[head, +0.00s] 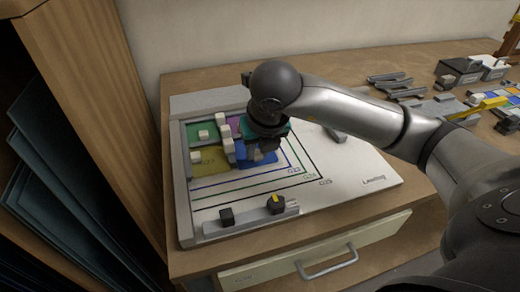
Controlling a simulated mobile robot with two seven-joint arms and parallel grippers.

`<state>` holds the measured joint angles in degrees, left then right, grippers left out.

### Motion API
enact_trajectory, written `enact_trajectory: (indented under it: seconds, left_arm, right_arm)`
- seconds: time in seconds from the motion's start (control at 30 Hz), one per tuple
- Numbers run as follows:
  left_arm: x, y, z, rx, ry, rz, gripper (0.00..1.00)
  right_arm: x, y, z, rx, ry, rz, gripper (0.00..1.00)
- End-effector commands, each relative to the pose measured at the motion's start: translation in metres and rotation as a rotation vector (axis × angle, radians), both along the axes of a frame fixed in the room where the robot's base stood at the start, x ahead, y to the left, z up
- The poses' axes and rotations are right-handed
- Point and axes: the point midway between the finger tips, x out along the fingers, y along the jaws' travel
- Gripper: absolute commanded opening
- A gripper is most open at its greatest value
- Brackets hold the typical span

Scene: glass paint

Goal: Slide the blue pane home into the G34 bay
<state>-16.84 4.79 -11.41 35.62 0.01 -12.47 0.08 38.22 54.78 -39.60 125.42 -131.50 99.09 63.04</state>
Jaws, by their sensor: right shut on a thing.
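The blue pane (258,163) lies low over the white board, beside the yellow-olive pane and below the purple one. My right gripper (262,150) points down and is shut on the blue pane; the wrist hides most of the grip and part of the pane. The white board (350,180) carries nested coloured outlines with small printed labels. I cannot make out a G34 label, and the gripper covers part of that area. Whether the pane touches its neighbours is not clear. My left gripper is not in view.
A green pane (194,131) and the yellow-olive pane (210,165) fill the board's left corner, with pale blocks (224,135) beside them. A grey bar (245,215) with dark knobs lies at the front. Grey strips (390,80) and bins (460,72) stand at the back right.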

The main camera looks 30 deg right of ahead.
Motion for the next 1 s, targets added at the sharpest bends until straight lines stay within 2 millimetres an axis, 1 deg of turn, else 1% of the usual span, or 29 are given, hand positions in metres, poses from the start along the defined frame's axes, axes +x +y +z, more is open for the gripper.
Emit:
enact_trajectory:
  seconds: [0.73,1.0]
  left_arm:
    - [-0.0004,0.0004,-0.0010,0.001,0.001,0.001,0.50]
    - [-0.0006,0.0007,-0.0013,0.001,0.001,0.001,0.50]
  right_arm:
    - [0.0097,0.0063,0.0003,0.000,0.000,0.001,0.00]
    - [0.0098,0.0063,0.0003,0.000,-0.001,0.001,0.00]
